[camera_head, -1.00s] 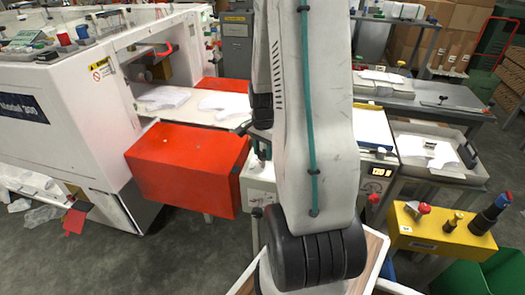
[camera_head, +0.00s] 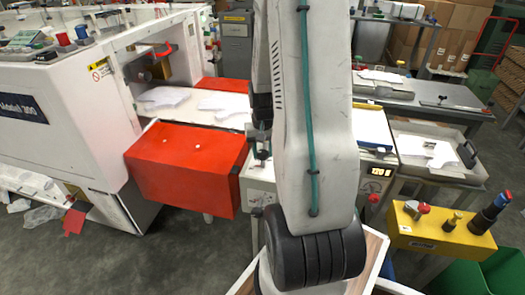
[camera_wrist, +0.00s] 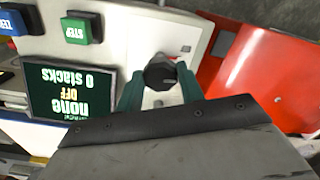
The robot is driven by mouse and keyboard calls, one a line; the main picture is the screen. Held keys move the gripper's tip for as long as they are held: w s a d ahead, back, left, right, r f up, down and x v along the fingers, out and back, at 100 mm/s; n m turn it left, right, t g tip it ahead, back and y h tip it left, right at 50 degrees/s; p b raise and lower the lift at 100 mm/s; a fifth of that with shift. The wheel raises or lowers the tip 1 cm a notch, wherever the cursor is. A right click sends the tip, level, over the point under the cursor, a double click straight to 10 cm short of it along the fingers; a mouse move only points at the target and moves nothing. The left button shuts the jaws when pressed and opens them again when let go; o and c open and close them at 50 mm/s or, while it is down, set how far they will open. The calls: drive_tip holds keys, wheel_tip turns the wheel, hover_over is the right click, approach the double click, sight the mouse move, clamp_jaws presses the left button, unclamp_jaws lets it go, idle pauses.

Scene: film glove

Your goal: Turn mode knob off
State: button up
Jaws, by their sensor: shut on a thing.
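The mode knob (camera_wrist: 160,75) is a dark round knob on a pale control panel (camera_wrist: 130,22), seen in the wrist view. My gripper (camera_wrist: 158,82) is shut on the knob, with a teal finger on each side of it. In the head view my gripper (camera_head: 262,145) reaches down to the panel beside the red box, and my arm hides much of the panel.
A green STEP button (camera_wrist: 81,28) and a blue button (camera_wrist: 12,20) sit on the same panel. A red box (camera_head: 185,170) stands close to the left of my gripper. A yellow box with knobs (camera_head: 440,228) stands at the right.

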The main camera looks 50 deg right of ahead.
sight(263, 153)
drive_tip(key=shift+n, duration=0.5)
drive_tip(key=o, duration=1)
wheel_tip(263, 153, up, 8)
drive_tip(key=shift+f, duration=0.1)
idle(0.4)
